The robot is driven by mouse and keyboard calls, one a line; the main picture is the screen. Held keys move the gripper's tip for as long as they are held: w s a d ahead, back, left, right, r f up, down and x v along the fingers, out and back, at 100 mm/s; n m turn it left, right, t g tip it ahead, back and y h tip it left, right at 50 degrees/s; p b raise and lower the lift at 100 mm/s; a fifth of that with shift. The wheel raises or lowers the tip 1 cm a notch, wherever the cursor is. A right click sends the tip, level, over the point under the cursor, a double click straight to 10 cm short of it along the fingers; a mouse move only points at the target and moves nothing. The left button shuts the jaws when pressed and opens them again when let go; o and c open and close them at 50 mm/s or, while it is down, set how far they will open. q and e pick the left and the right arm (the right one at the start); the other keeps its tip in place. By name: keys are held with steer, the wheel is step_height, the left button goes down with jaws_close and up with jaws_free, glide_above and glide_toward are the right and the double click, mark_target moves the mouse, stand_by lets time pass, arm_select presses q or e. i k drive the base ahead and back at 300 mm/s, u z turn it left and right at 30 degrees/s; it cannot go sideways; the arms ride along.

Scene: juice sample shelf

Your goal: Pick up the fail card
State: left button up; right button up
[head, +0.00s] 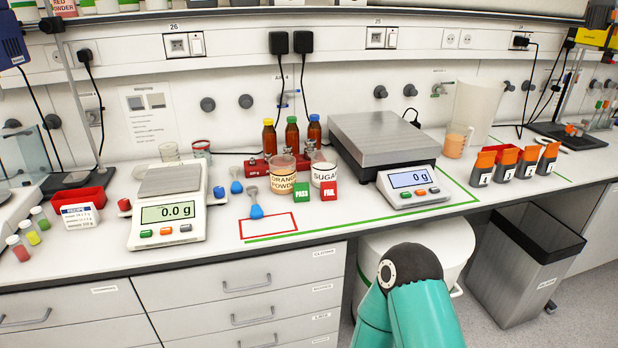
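The red fail card (329,191), lettered in white, stands on the bench in front of the sugar jar (324,173). The green pass card (301,191) stands just to its left, in front of the orange powder jar (284,174). No gripper shows in the head view. A teal arm link of mine rises at the bottom, right of centre, below the bench edge and well apart from the card.
A small scale (168,213) stands to the left and a large scale (381,142) to the right. A blue-handled scoop (256,210) lies left of the cards. Bottles (292,137) stand behind the jars.

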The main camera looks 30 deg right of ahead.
mark_target(328, 189)
steer(key=z, duration=1.35)
steer(key=i, duration=0.1)
steer(key=u, duration=2.8)
steer(key=k, duration=1)
steer(key=z, duration=1.35)
steer(key=i, duration=0.95)
steer(key=z, duration=0.05)
